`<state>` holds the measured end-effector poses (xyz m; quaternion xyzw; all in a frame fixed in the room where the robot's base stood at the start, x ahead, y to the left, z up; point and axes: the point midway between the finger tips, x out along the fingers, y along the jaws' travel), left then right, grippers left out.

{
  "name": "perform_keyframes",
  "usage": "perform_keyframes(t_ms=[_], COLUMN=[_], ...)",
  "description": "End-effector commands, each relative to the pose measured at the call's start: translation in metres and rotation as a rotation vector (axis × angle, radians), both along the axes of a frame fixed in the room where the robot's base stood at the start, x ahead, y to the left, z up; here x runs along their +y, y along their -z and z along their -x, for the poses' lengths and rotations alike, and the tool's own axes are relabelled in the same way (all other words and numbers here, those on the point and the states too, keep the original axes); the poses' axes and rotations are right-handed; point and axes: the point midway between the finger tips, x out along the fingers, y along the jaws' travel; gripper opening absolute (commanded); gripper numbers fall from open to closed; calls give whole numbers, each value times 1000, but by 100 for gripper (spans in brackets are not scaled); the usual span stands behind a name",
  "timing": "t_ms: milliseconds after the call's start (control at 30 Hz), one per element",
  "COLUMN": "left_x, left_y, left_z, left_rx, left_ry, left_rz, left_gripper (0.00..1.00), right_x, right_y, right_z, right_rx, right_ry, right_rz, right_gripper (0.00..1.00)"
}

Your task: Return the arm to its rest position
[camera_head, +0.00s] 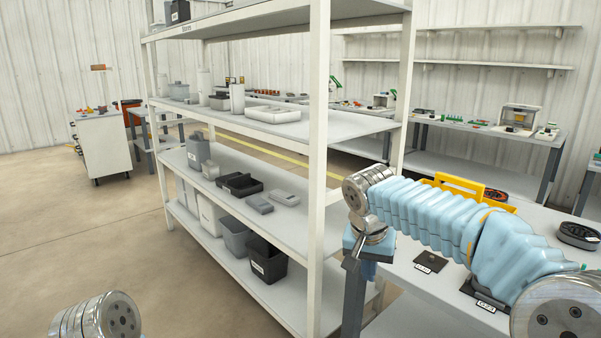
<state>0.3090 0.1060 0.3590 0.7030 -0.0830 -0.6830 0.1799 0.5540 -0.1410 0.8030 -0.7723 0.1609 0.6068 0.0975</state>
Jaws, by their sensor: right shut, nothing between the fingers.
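My right arm (430,215), in a pale blue ribbed sleeve, reaches in from the lower right of the head view to a silver wrist joint. My right gripper (352,254) hangs below that wrist, small and partly hidden, shut with nothing held. It appears in front of the near workbench's left end and beside the shelf rack's front post; whether it is over the bench I cannot tell. At the lower left only a silver joint (97,318) of my left arm shows; my left gripper is out of view.
A tall white shelf rack (318,150) with grey and black bins stands close to my right wrist. The workbench (405,300) holds labelled dark mats (430,262), a yellow-handled item (459,186) and a dark round device (579,234). The floor (90,230) at left is clear.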

Motion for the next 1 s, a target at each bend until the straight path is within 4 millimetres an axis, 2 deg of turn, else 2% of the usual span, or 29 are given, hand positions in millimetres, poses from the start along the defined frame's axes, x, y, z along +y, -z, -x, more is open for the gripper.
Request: perform_keyframes(t_ms=[33, 67, 100, 133, 167, 200, 267, 300, 367, 400, 500, 600, 700, 800, 1000], left_x=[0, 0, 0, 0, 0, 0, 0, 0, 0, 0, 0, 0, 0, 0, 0], left_y=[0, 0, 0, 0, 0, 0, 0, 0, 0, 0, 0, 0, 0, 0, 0], left_z=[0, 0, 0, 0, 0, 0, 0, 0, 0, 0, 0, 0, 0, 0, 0], left_rx=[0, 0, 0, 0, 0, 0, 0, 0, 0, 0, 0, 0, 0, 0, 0], left_ry=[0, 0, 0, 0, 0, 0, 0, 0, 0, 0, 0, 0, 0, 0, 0], left_rz=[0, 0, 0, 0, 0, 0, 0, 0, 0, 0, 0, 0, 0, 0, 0], left_gripper=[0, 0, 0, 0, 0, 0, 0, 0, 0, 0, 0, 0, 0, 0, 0], right_x=[6, 10, 16, 20, 25, 29, 36, 39, 43, 44, 46, 43, 39, 36, 35], right_y=[41, 65, 100, 127, 153, 187, 238, 270, 315, 343, 395, 426, 439, 443, 444], right_z=[-3, -5, -4, -2, 2, 9, 25, 40, 67, 88, 143, 193, 227, 243, 245], right_rx=[39, 57, 81, 97, 112, 130, 152, 164, 174, 176, 170, 156, 144, 136, 134], right_ry=[-52, -89, -136, -170, -202, -240, -281, -304, -325, -330, -321, -298, -281, -272, -271], right_rz=[-19, -36, -67, -93, -120, -160, -224, -268, -331, -370, -444, -475, -476, -470, -469], right_gripper=[0, 0, 0, 0, 0, 0, 0, 0, 0, 0, 0, 0, 0, 0, 0])
